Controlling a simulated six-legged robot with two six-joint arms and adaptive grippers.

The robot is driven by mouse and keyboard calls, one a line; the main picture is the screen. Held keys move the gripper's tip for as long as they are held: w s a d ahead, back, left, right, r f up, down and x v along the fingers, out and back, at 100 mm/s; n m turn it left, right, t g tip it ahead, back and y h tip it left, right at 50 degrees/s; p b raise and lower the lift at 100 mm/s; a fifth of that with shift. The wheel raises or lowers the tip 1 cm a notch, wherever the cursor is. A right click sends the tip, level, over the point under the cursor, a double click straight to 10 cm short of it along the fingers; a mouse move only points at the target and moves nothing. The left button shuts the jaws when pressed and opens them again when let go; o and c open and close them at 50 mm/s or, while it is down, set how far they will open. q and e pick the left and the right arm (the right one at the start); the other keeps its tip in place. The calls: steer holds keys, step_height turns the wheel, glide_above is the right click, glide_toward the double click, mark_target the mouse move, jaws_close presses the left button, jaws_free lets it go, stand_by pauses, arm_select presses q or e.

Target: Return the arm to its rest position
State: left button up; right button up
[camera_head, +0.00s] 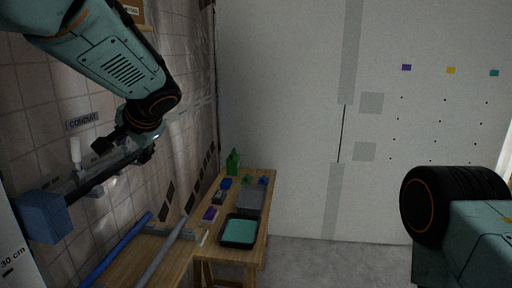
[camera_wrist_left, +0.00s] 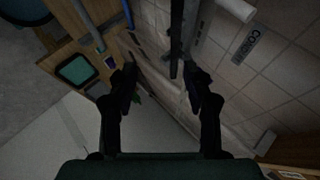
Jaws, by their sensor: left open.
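My left arm (camera_head: 115,60), teal and black, reaches in from the upper left of the head view. Its gripper (camera_head: 124,148) is close to the tiled wall, beside a dark bar with a blue block (camera_head: 43,216) at its near end. In the left wrist view the two black fingers of my left gripper (camera_wrist_left: 160,85) stand apart with nothing clasped between them. A dark bar (camera_wrist_left: 176,35) shows beyond the fingertips; I cannot tell whether it touches them. My right arm (camera_head: 465,225) shows at the lower right, with its gripper out of view.
A wooden table (camera_head: 262,205) holds a teal-lined tray (camera_head: 239,232), a grey bin (camera_head: 250,198), a green bottle (camera_head: 233,161) and small blocks. Blue (camera_head: 118,250) and grey (camera_head: 167,250) pipes lie at lower left. A "CONDUIT" label (camera_head: 82,122) is on the wall. Floor (camera_head: 320,262) at centre is clear.

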arm_select(q)
steer(key=d+f+m+h, duration=0.1)
steer(key=d+f+h, duration=0.1)
steer(key=d+f, duration=0.2)
steer(key=s+d+f+n+h+b, duration=0.15)
steer(key=s+f, duration=0.25)
steer(key=f, duration=0.7)
steer(key=s+d+f+h+b, duration=0.1)
steer(key=s+f+h+b, duration=0.2)
steer(key=f, duration=0.7)
steer(key=s+d+f+n+h+b, duration=0.15)
steer(key=s+f, duration=0.25)
steer(key=f, duration=0.7)
steer(key=s+a+f+n+g+b, duration=0.1)
steer(key=s+f+g+b, duration=0.2)
steer(key=s+f, duration=1)
steer(key=s+a+f+n+g+y+b, duration=0.1)
steer(key=s+f+g+b, duration=0.3)
steer(key=s+f+b, duration=0.4)
steer(key=s+a+f, duration=0.1)
steer(key=s+f, duration=0.4)
steer(key=s, duration=0.7)
steer(key=shift+a+f+n, duration=0.15)
steer(key=shift+f+n, duration=0.1)
steer(key=shift+n, duration=0.15)
arm_select(e)
step_height(320, 180, down, 17)
steer(key=shift+w+f, duration=0.15)
steer(key=shift+w, duration=0.05)
